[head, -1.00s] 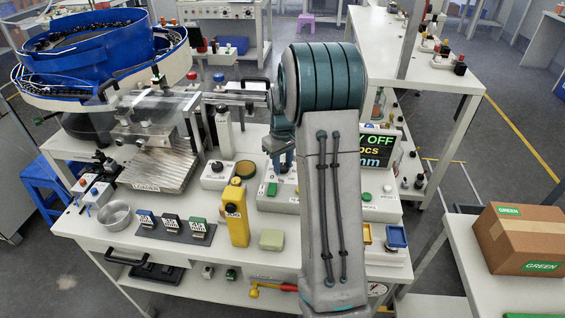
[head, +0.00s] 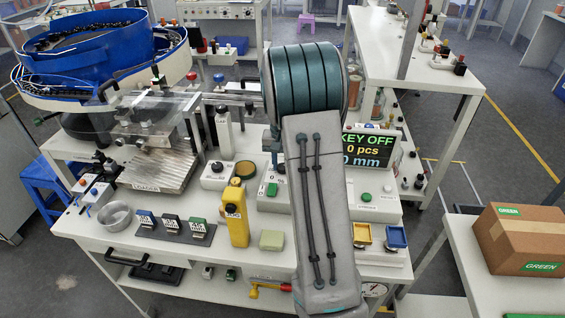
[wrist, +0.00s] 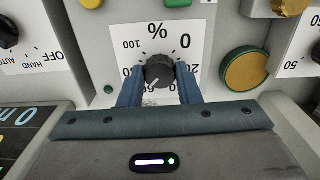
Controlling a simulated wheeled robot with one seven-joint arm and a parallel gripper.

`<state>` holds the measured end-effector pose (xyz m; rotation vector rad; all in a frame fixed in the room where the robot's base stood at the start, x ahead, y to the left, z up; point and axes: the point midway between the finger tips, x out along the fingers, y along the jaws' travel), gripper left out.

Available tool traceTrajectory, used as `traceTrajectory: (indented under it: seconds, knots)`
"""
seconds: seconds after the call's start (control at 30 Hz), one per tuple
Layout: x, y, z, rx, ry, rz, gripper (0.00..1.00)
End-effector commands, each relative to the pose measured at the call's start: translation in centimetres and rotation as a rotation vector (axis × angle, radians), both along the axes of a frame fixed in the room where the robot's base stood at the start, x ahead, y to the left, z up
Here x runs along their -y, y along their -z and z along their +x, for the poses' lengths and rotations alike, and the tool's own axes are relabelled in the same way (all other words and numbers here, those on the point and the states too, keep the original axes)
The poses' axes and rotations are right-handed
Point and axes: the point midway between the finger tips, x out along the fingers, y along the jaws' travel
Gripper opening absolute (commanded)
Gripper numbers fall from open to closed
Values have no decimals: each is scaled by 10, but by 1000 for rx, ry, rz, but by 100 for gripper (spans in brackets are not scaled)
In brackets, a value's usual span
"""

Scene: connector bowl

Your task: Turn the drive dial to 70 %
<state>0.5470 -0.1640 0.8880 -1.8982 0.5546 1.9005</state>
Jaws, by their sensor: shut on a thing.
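The drive dial (wrist: 159,71) is a dark round knob on a white percent scale (wrist: 150,36), seen upside down in the wrist view. My gripper (wrist: 160,76) has one finger on each side of the knob and is shut on it. A light pointer mark on the knob points to the lower left of the picture. The 0 and 100 marks show above the knob; the fingers cover part of the scale, so I cannot read the exact setting. In the head view my arm hides the dial and most of the gripper.
A HAND/OFF/AUTO knob (wrist: 7,32) is at left.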

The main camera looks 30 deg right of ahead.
Motion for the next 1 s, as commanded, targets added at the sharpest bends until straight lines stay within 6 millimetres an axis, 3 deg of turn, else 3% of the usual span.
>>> traceTrajectory:
  seconds: [0.4, 0.9, 0.93, 1.0]
  knots:
    - [0, -1, 1, 4, 166, -1, 8]
    - [-1, -2, 2, 6, 182, 0, 8]
    - [-1, -2, 2, 6, 182, 0, 33]
    - [-1, -1, 2, 4, 182, -1, 52]
